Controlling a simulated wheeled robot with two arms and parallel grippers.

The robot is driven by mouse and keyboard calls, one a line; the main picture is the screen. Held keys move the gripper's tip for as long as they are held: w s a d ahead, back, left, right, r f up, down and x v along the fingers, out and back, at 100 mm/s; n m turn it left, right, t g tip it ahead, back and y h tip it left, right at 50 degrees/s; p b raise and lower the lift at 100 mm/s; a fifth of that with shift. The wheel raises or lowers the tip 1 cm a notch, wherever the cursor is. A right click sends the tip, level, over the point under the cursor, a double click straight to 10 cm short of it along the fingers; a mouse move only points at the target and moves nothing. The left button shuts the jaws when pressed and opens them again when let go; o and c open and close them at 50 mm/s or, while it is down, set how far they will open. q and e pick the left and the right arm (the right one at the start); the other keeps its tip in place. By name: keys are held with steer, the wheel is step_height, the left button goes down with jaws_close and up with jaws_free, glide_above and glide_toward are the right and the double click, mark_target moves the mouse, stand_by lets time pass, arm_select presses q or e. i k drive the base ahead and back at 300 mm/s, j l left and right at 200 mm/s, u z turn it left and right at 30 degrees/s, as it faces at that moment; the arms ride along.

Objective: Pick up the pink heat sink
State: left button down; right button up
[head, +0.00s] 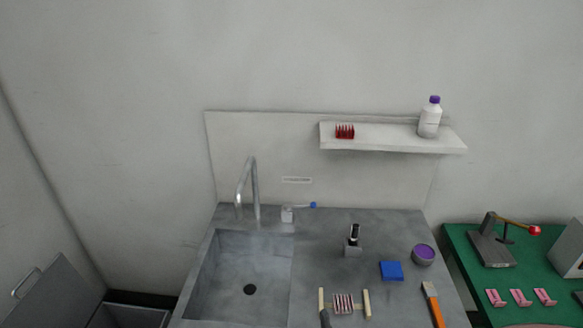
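The pink heat sink (343,303), a small finned block with pale pink and dark stripes, is at the front of the grey counter (325,250). It sits between two upright-looking cream bars, a left bar (321,299) and a right bar (367,303), with a gap to the right one. I cannot tell whether it touches the left bar or what lies under it. I cannot make out either of my grippers in the head view.
A red finned block (345,131) and a purple-capped bottle (429,117) stand on the wall shelf (390,144). A sink basin (232,265) lies left. A blue block (391,271), purple-topped round container (424,255), small black-topped bottle (353,243) and orange-handled tool (433,304) occupy the counter.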

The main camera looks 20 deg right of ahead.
mark_target(344, 305)
steer(key=z, duration=1.15)
